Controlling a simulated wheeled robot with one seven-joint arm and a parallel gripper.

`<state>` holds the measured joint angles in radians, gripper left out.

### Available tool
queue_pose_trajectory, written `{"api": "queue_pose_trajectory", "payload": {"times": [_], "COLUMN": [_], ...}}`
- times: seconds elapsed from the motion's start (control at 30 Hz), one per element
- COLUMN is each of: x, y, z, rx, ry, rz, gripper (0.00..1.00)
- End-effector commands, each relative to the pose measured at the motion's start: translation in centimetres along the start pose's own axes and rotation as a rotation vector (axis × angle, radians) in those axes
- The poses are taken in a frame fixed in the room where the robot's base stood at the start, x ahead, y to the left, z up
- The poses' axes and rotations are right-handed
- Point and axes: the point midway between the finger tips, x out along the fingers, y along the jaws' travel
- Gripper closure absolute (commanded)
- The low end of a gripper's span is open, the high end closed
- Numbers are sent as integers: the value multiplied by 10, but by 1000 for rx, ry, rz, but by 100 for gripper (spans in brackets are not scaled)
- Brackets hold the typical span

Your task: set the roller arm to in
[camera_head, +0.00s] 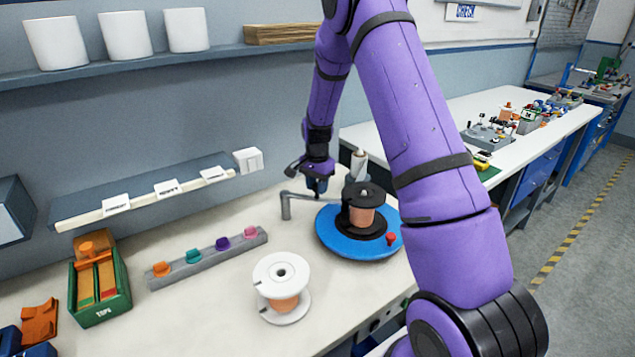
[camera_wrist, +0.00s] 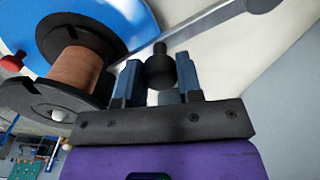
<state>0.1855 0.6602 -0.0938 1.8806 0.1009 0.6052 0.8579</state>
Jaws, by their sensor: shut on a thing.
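The roller arm (camera_head: 300,196) is a thin grey metal bar running from a short upright post at the bench's left-middle toward the blue turntable. In the wrist view the bar (camera_wrist: 190,28) crosses from the upper right toward the copper spool, with a dark round knob (camera_wrist: 160,68) on it. My gripper (camera_head: 317,186) is low over the bench behind the spool. In the wrist view its blue fingers (camera_wrist: 159,78) are on either side of the knob and shut on it. The blue turntable (camera_head: 335,238) carries a black-flanged copper spool (camera_head: 362,214).
A white spool (camera_head: 283,288) stands at the front of the bench. A grey rail (camera_head: 208,261) with coloured knobs and a green box (camera_head: 101,311) are to the left. A red knob (camera_head: 391,238) is on the turntable. A labelled ledge (camera_head: 140,212) lies along the wall.

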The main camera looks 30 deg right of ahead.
Motion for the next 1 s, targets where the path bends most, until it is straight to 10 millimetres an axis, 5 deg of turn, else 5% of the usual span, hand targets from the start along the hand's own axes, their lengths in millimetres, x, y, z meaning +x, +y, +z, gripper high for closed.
{"api": "queue_pose_trajectory", "payload": {"times": [0.77, 0.8, 0.9, 1.0], "x": [0, 0, 0, 0], "y": [4, 4, 4, 4], "z": [12, 12, 11, 11], "rx": [97, 97, 97, 97], "ry": [-3, -3, -2, -2], "rz": [2, 2, 2, 1], "gripper": [100, 60, 41, 41]}}
